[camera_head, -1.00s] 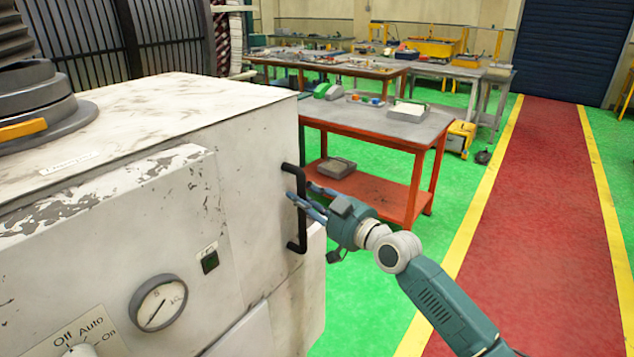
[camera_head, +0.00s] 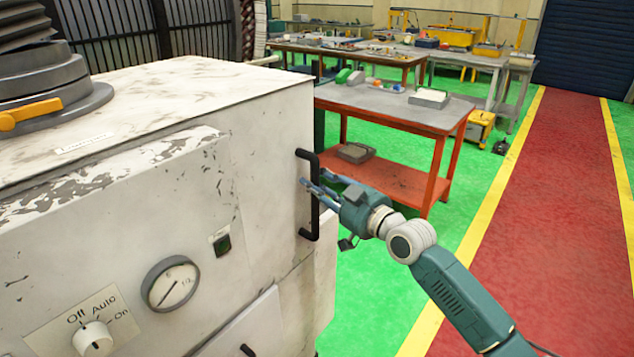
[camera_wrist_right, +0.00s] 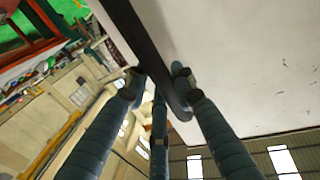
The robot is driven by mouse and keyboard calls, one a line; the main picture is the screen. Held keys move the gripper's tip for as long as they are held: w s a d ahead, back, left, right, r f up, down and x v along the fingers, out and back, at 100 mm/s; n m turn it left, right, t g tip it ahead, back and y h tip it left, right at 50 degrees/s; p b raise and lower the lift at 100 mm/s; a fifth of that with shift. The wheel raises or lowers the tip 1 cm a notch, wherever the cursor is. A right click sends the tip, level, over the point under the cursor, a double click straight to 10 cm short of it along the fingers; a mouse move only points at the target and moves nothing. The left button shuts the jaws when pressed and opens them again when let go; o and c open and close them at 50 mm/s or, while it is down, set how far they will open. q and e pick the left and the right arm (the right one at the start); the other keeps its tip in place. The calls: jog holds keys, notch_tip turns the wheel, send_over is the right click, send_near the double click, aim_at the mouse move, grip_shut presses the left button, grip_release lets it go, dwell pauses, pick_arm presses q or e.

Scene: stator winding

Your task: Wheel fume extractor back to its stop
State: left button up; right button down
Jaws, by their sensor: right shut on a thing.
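The fume extractor (camera_head: 140,130) is a large worn white cabinet that fills the left of the head view. It carries a round gauge (camera_head: 170,284), a selector knob (camera_head: 93,338) and a grey hose collar with a yellow lever (camera_head: 30,113) on top. A black bar handle (camera_head: 313,222) stands upright on its right edge. My right gripper (camera_head: 322,188) is shut on this handle. In the right wrist view the fingers (camera_wrist_right: 158,85) are around the black bar (camera_wrist_right: 140,40), beside the white panel. My left gripper is out of view.
An orange-red workbench (camera_head: 385,103) stands just behind the extractor, with a grey tray (camera_head: 430,97) on it. More benches (camera_head: 350,50) stand farther back. A red walkway (camera_head: 550,200) with yellow edge lines runs clear on the right, beside green floor.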

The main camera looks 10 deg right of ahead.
jog(key=c, duration=1.6)
grip_release()
jog(key=shift+s+a+f, duration=0.1)
jog(key=shift+a+f, duration=0.1)
jog(key=shift+o, duration=0.7)
jog(key=shift+s+a+r, duration=0.1)
jog(key=shift+s+d, duration=0.3)
jog(key=shift+s, duration=0.15)
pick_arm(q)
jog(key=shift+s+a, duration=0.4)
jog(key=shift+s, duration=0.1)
pick_arm(e)
jog(key=v, duration=1.1)
jog(key=shift+w, duration=0.1)
